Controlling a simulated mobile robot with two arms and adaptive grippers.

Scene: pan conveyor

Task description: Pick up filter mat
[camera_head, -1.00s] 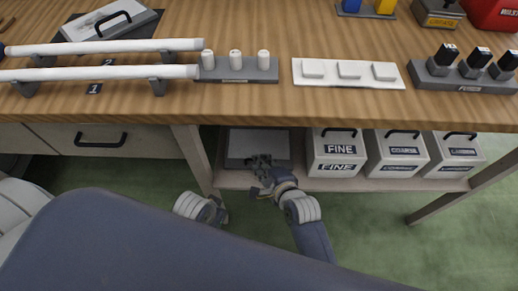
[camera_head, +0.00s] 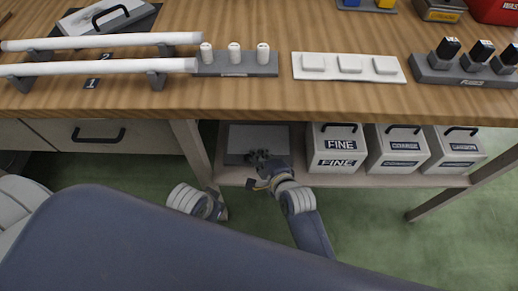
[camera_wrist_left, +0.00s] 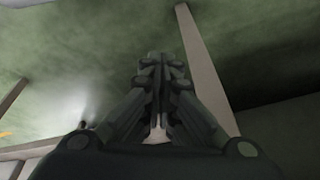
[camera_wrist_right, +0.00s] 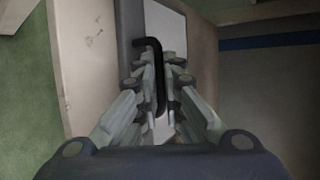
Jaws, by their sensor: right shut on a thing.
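The filter mat (camera_head: 255,137) looks like a flat pale panel in a dark grey frame. It lies on the low shelf under the bench. In the right wrist view its white face (camera_wrist_right: 165,25) and black bar handle (camera_wrist_right: 150,45) show. My right gripper (camera_head: 256,157) is at the mat's front edge, shut on the handle, with a finger on each side of it (camera_wrist_right: 156,85). The fingers hide part of the mat. My left gripper (camera_wrist_left: 160,75) has its fingers together with nothing seen between them. It hangs over the green floor, left of the right arm, mostly hidden in the head view.
White boxes stand on the shelf right of the mat, the nearest marked FINE (camera_head: 338,150). A shelf leg (camera_head: 192,150) is close on the left. The bench top (camera_head: 200,105) overhangs the shelf. Green floor (camera_head: 380,230) lies free in front.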

